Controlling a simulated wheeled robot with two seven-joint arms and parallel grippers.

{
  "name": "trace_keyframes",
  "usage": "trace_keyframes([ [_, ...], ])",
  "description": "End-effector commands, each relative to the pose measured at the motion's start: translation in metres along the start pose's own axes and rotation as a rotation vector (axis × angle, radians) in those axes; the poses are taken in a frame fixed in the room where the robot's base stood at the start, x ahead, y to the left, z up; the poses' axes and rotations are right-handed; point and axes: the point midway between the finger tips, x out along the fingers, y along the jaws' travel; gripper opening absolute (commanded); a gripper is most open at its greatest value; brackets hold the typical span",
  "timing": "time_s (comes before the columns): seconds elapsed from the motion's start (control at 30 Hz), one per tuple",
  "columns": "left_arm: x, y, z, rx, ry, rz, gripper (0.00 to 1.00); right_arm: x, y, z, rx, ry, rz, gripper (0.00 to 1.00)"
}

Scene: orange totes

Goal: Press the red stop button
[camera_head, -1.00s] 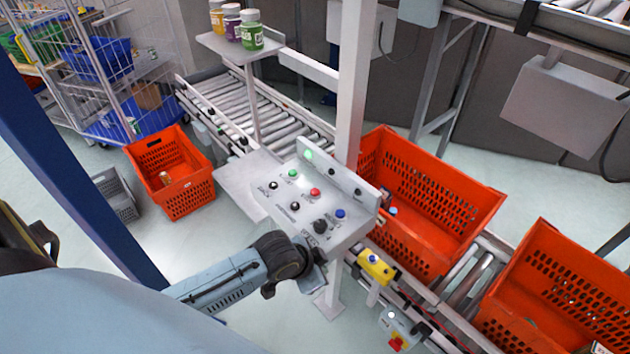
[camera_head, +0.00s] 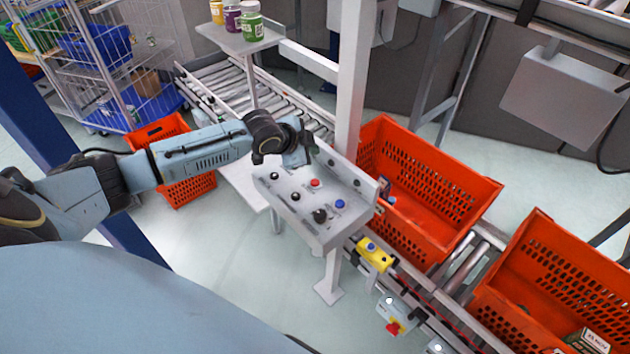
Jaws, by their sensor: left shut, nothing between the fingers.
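The red button (camera_head: 315,183) sits on the sloped face of the grey control panel (camera_head: 322,233), among black knobs and a blue button (camera_head: 340,204). My left gripper (camera_head: 302,158) is shut and empty, over the panel's upper left part, just up and left of the red button in the picture. I cannot tell whether it touches the panel. It hides the green button. A second red knob (camera_head: 393,328) is on a small box low on the conveyor, well away from the gripper. My right gripper is not in view.
A white post (camera_head: 353,80) rises behind the panel. Orange totes (camera_head: 430,190) stand on the conveyor to the right, and another (camera_head: 172,190) stands at the left. A shelf (camera_head: 240,40) with several jars is at the back. A yellow button box (camera_head: 375,254) sits below the panel.

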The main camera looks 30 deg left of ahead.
Motion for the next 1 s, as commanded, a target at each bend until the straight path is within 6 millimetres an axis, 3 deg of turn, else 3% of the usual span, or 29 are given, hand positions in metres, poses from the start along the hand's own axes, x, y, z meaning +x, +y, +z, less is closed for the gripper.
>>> trace_keyframes([
  [0.47, 0.005, 0.005, 0.004, -0.001, -0.001, 0.001, 0.0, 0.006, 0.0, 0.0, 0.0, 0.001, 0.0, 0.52],
  [0.63, 0.017, 0.014, 0.013, -0.001, -0.001, 0.001, 0.0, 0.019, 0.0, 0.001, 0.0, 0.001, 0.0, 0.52],
  [1.0, 0.048, 0.036, 0.035, -0.001, 0.0, 0.001, 0.0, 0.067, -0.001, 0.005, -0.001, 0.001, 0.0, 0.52],
])
